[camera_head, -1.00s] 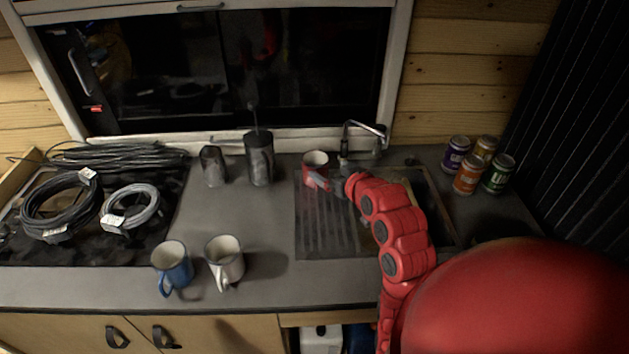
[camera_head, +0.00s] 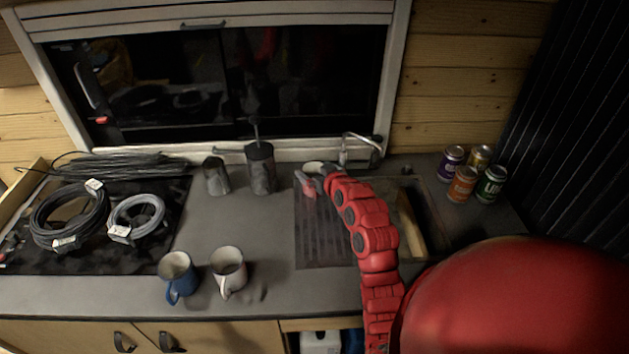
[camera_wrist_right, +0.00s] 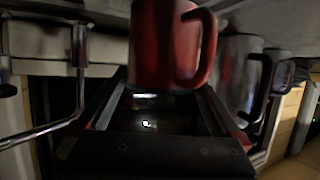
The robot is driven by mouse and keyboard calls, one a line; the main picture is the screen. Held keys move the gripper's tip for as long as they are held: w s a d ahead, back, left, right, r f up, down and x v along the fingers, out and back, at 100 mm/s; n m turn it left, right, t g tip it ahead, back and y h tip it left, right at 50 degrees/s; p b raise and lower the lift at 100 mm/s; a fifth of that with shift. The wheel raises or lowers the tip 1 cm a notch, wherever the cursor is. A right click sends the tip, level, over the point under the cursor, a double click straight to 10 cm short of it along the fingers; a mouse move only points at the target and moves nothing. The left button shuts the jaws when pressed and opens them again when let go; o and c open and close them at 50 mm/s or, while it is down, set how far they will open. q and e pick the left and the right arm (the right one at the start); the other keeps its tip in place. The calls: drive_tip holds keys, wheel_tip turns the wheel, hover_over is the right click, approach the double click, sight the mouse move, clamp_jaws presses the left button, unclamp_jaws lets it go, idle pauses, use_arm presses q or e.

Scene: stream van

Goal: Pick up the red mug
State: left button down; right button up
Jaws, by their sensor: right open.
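The red mug (camera_head: 313,167) stands near the back of the counter, by the sink's ribbed drainer. In the head view its pale rim shows, and my right gripper (camera_head: 313,183) hides much of its body. In the right wrist view the red mug (camera_wrist_right: 163,45) appears upside down, with its handle to the right. My right gripper (camera_wrist_right: 155,105) is open there, with the mug's rim at or just beyond its fingertips; I cannot tell if they touch. My left gripper is not in view.
The faucet (camera_head: 345,150) stands close to the right of the mug. Two dark metal vessels (camera_head: 261,168) stand to its left. A blue mug (camera_head: 177,272) and a white mug (camera_head: 228,268) stand at the front. Several cans (camera_head: 462,184) are at the right. The counter's middle is clear.

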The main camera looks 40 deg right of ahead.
drive_tip(key=c, duration=1.5)
drive_tip(key=shift+r, duration=0.2)
drive_tip(key=shift+r+b, duration=0.65)
drive_tip(key=shift+r, duration=0.05)
drive_tip(key=shift+r+b, duration=0.4)
drive_tip(key=shift+r, duration=0.45)
drive_tip(key=s+a+b, duration=0.1)
drive_tip(key=s, duration=0.2)
drive_tip(key=s+a+b, duration=0.1)
drive_tip(key=s, duration=0.3)
drive_tip(key=s+a+b, duration=0.1)
drive_tip(key=s, duration=0.2)
drive_tip(key=shift+s+r, duration=0.2)
drive_tip(key=shift+r, duration=0.2)
drive_tip(key=p+v, duration=0.1)
drive_tip(key=p, duration=0.2)
drive_tip(key=p+v, duration=0.1)
drive_tip(key=p, duration=0.2)
drive_tip(key=shift+s+a+r, duration=0.1)
drive_tip(key=shift+s+a, duration=0.2)
drive_tip(key=shift+s, duration=0.05)
drive_tip(key=shift+s+a+p, duration=0.2)
drive_tip(key=shift+s+p, duration=0.35)
drive_tip(key=shift+p, duration=0.3)
drive_tip(key=shift+s+a+p, duration=0.15)
drive_tip(key=shift+s+p, duration=0.45)
drive_tip(key=shift+p, duration=0.2)
